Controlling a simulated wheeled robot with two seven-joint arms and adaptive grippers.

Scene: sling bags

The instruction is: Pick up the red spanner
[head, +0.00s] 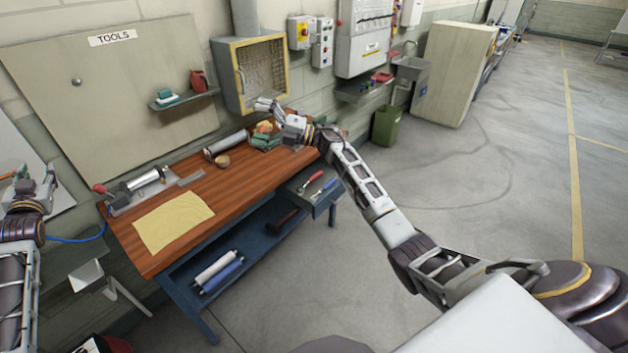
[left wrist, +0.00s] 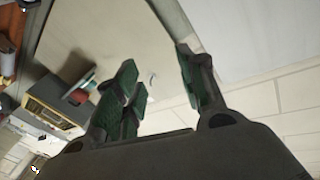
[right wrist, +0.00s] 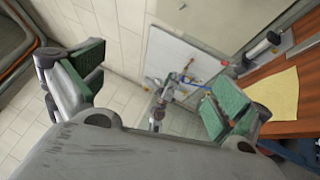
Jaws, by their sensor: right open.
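A small red tool (head: 314,177) lies in the open drawer (head: 322,205) at the right end of the workbench; it looks like the red spanner, but it is too small to be sure. My right gripper (head: 268,106) is open and empty, raised over the far right part of the bench, up and left of the drawer in the head view. Its spread fingers also show in the right wrist view (right wrist: 155,90). My left gripper (head: 38,184) is at the far left, away from the drawer. Its fingers are apart and empty in the left wrist view (left wrist: 160,85).
A blue tool (head: 329,185) lies in the same drawer. The wooden benchtop (head: 250,178) holds a yellow cloth (head: 172,220), a grey cylinder (head: 225,143) and a clamp-like device (head: 143,182). A wall cabinet (head: 250,75) stands behind my right gripper.

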